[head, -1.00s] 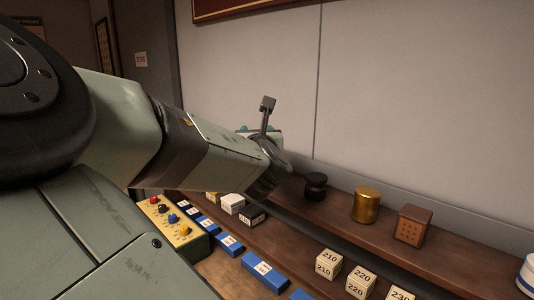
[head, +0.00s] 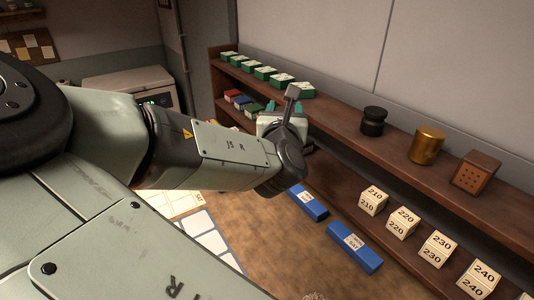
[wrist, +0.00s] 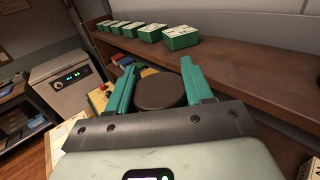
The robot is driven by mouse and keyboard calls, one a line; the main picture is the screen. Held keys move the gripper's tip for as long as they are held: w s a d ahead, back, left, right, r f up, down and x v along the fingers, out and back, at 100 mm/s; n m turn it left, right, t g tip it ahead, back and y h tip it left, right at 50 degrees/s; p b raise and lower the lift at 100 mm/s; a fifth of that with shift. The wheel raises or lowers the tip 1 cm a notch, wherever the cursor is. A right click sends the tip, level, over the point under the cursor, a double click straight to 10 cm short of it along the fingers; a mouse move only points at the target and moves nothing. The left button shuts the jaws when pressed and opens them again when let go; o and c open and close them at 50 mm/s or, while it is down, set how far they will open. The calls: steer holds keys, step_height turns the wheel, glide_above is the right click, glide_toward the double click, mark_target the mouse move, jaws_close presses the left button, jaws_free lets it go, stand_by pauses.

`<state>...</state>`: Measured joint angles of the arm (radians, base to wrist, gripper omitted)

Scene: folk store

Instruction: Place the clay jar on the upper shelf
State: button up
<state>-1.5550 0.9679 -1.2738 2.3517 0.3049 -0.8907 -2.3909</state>
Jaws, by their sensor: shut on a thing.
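The clay jar shows in the wrist view as a dark brown round top (wrist: 160,94) between the two green fingers of my gripper (wrist: 158,75). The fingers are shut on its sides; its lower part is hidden. In the head view my gripper (head: 284,108) is mostly hidden behind my own wrist, and the jar cannot be made out. The upper shelf (head: 345,127) is a long brown board along the wall. It also shows in the wrist view (wrist: 235,72), beyond and to the right of the gripper. The held jar appears in front of the shelf's edge.
On the upper shelf stand several green boxes (head: 265,73) at the left, then a black jar (head: 373,121), a gold canister (head: 427,146) and a wooden box (head: 477,176). Bare board lies between the green boxes and black jar. Numbered blocks (head: 403,222) line the lower shelf.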

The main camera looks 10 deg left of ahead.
steer(key=s+a+f+n+y, duration=0.1)
steer(key=s+a+f+y, duration=0.1)
steer(key=a+f, duration=0.4)
steer(key=shift+s+f+n, duration=0.15)
steer(key=shift+f+n, duration=0.15)
steer(key=shift+f, duration=0.65)
steer(key=s+a+f, duration=0.1)
steer(key=f, duration=0.1)
steer(key=s+a+f+y, duration=0.1)
steer(key=f, duration=0.2)
steer(key=s+a+f+n+y, duration=0.1)
steer(key=f, duration=0.1)
steer(key=shift+s+a+f+g, duration=0.1)
steer(key=shift+s+f+g, duration=0.15)
steer(key=shift+g, duration=0.15)
steer(key=shift+n+g+y, duration=0.3)
steer(key=shift+n+y, duration=0.1)
steer(key=shift+y, duration=0.2)
steer(key=s+f, duration=0.2)
steer(key=f, duration=0.3)
steer(key=s+f, duration=0.1)
steer(key=f, duration=0.4)
steer(key=s+a+f, duration=0.1)
steer(key=s+f, duration=0.1)
steer(key=f, duration=0.3)
steer(key=shift+s+a, duration=0.1)
steer(key=shift+s, duration=0.25)
steer(key=shift+f, duration=1.95)
steer(key=shift+f, duration=0.2)
steer(key=o, duration=1.1)
